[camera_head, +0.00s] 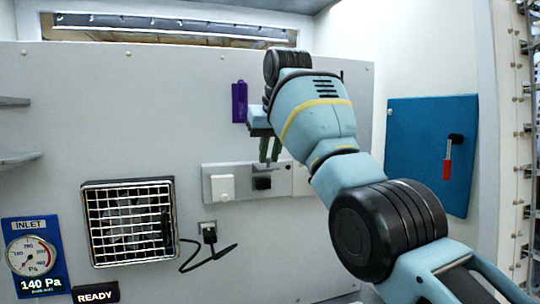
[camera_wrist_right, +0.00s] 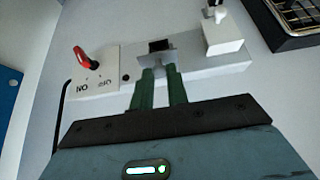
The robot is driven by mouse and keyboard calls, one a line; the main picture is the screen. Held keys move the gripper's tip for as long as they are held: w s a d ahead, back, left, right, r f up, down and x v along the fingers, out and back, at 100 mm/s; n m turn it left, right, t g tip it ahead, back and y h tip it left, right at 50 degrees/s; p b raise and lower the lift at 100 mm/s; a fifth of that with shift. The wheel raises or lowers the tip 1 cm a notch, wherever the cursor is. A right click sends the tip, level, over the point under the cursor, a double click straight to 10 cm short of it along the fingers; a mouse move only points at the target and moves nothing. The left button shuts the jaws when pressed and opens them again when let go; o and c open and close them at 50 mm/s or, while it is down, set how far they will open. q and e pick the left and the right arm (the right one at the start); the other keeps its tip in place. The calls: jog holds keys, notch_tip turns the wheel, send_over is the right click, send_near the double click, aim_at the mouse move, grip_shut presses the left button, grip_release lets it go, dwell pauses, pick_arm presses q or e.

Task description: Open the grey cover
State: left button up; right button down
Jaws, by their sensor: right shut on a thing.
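The grey cover (camera_wrist_right: 157,57) is a small thin plate on the light switch strip, seen in the wrist view at the tips of my right gripper (camera_wrist_right: 160,73). A black block (camera_wrist_right: 160,46) shows just beyond it. My right gripper's green fingers are close together and shut on the cover. In the head view my right gripper (camera_head: 269,158) reaches down to the strip from above, in front of the black block (camera_head: 262,183). The cover is hard to make out there, so its exact angle is unclear. My left gripper is not in view.
A white block (camera_head: 222,187) sits on the strip (camera_head: 209,171) left of the gripper. A red-handled switch (camera_wrist_right: 85,59) is on the strip's other side. A grille (camera_head: 130,222), a plug with black cable (camera_head: 209,235) and a purple holder (camera_head: 240,102) are on the wall panel.

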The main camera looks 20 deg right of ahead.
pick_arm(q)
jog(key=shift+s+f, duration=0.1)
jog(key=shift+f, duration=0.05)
pick_arm(e)
jog(key=shift+w, duration=0.1)
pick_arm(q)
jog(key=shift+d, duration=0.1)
pick_arm(e)
jog(key=shift+f+g, duration=0.2)
jog(key=shift+g, duration=0.1)
jog(key=c, duration=1.4)
grip_release()
jog(key=shift+r, duration=0.15)
